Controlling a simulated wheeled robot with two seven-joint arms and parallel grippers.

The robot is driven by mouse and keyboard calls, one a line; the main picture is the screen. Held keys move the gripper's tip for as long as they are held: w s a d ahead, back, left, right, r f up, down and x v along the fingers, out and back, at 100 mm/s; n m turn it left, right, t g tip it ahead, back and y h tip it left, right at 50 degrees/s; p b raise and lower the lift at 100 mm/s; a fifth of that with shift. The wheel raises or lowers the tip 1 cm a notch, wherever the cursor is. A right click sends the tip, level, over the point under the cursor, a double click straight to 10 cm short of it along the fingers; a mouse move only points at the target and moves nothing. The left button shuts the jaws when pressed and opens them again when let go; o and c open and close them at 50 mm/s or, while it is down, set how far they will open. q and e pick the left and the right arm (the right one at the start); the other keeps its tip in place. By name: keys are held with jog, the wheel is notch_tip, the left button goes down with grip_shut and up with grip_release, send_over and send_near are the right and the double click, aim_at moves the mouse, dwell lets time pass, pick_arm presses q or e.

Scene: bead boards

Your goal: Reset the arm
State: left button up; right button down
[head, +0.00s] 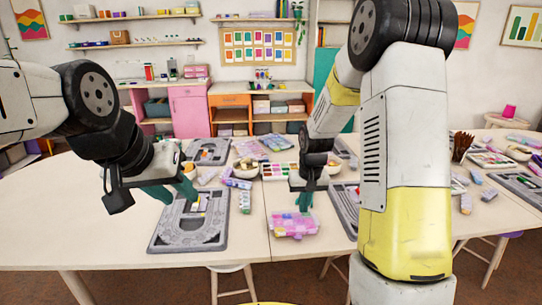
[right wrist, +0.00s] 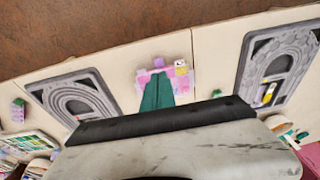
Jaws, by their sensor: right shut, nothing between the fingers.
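My left gripper (head: 181,199) is over the left part of a grey bead board (head: 158,238) in the head view. Its two teal fingers are spread apart, with nothing seen between them. My right gripper (head: 304,206) points down just above and behind a pink and purple bead box (head: 294,228). In the right wrist view its teal fingers (right wrist: 157,92) are together and empty, in front of the same box (right wrist: 187,82). I cannot tell from these views whether the fingertips touch the box.
A second grey board (head: 343,205) is partly hidden by my right arm. A bead tray (head: 279,172), small bead containers (head: 245,201) and another board (head: 208,150) lie farther back. The pale table (head: 90,225) is clear at the left and along the front.

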jog(key=s+r+t+y, duration=0.1)
jog(key=s+r, duration=0.3)
jog(key=r, duration=0.3)
jog(key=s+r+t, duration=0.1)
jog(key=s+r, duration=0.4)
jog(key=r, duration=0.2)
jog(key=s+r+t, duration=0.1)
jog(key=s+r, duration=0.3)
jog(key=s, duration=0.3)
jog(key=s+r+t, duration=0.1)
jog(key=s+r, duration=0.3)
jog(key=s, duration=0.3)
jog(key=shift+s+a+y, duration=0.25)
jog(key=shift+a+y, duration=0.1)
jog(key=shift+y, duration=0.05)
